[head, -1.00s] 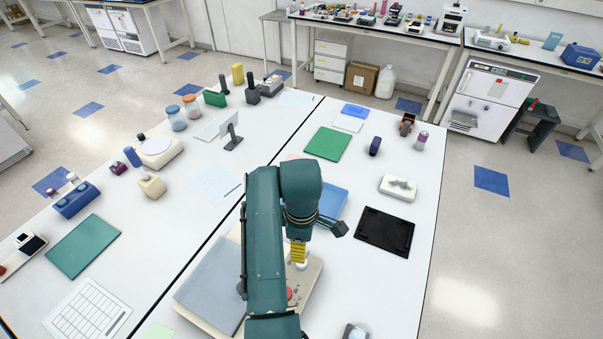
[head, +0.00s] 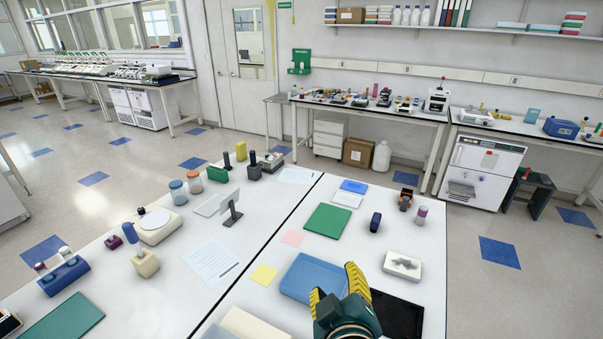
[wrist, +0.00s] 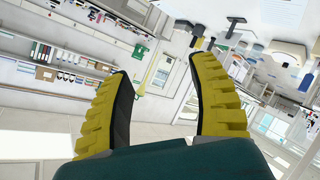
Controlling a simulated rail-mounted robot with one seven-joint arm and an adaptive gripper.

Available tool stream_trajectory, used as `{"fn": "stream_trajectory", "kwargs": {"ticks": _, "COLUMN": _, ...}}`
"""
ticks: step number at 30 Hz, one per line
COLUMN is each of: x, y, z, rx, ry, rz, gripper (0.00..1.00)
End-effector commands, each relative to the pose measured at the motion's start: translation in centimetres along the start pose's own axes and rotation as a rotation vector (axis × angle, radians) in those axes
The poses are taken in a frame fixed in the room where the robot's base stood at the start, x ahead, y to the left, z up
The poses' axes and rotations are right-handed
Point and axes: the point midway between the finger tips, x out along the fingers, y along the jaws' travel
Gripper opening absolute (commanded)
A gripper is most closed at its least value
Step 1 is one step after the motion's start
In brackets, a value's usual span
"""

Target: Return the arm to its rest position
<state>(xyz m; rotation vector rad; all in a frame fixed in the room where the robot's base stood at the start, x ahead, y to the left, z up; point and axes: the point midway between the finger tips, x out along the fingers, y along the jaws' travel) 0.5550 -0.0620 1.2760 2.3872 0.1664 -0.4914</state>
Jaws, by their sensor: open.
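My gripper (head: 338,285) shows at the bottom of the head view, with yellow ridged fingers on a teal wrist. It is raised over the right half of the table, in front of a blue tray (head: 309,274) and a black tray (head: 412,318). In the wrist view my gripper (wrist: 163,105) has its two fingers spread apart with nothing between them. That view is tilted and shows the far wall and shelves. The rest of my arm is mostly out of the head view.
On the white table (head: 345,232) are a green mat (head: 328,221), a white block (head: 402,265), a dark blue item (head: 375,222) and a purple-capped bottle (head: 421,215). Jars (head: 178,192) and a white scale (head: 158,226) stand on the left half. Open floor (head: 470,280) lies to the right.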

Motion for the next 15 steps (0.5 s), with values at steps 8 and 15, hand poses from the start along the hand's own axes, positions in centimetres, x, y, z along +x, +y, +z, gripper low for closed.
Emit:
{"fn": "stream_trajectory", "kwargs": {"ticks": 8, "x": -15.7, "y": 8.1, "z": -8.4, "rx": 0.420, "ry": 0.534, "rz": 0.303, "gripper": 0.60}}
{"fn": "stream_trajectory", "kwargs": {"ticks": 15, "x": -21.7, "y": 13.6, "z": -14.7, "rx": 0.680, "ry": 0.731, "rz": 0.287, "gripper": 0.60}}
